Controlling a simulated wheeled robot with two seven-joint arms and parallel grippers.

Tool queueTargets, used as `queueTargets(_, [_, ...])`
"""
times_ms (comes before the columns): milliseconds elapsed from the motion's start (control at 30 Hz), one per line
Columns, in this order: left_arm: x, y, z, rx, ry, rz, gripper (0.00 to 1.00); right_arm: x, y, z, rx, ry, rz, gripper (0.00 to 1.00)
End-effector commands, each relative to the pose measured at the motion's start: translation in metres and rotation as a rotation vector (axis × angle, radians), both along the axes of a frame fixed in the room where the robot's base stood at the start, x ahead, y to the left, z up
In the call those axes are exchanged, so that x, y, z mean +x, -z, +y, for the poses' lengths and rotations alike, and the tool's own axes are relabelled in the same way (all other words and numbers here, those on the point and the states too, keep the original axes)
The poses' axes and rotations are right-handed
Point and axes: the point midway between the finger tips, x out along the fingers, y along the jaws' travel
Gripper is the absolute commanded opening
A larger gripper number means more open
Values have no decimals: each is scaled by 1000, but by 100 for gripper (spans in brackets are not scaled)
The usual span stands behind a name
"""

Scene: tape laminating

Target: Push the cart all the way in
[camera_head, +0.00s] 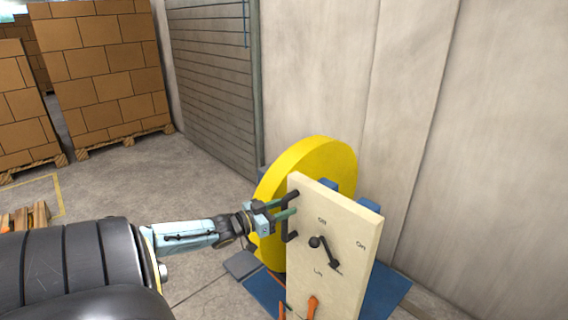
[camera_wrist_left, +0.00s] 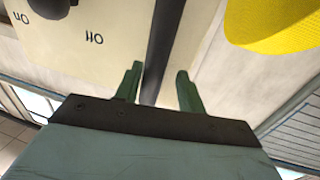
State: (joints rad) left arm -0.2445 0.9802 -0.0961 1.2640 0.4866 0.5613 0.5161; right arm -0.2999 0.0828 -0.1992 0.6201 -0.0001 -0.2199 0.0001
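The cart has an upright cream panel (camera_head: 345,225), a blue base (camera_head: 392,290) and a large yellow roll (camera_head: 318,158) behind the panel. A dark handle (camera_head: 289,236) is on the panel's left side. My left gripper (camera_head: 287,208) is at this handle. In the left wrist view the two green fingers (camera_wrist_left: 160,85) are apart, with the dark handle bar (camera_wrist_left: 164,45) between them and gaps showing on both sides. The cream panel (camera_wrist_left: 110,25) and yellow roll (camera_wrist_left: 275,25) also show there.
A concrete wall (camera_head: 410,110) stands close behind and right of the cart. Stacked boxes on pallets (camera_head: 100,75) stand at the far left. The floor (camera_head: 150,180) between is clear.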

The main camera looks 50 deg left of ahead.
Motion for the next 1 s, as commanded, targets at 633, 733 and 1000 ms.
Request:
queueTargets(633, [-55,-1,2,-2,4,2,39,0,-17,5,5,2,0,36])
queueTargets(733, [-75,-1,4,-2,3,3,39,0,-21,5,5,1,0,36])
queueTargets(1000, [-119,-1,8,-1,1,1,39,0,-30,4,4,1,0,36])
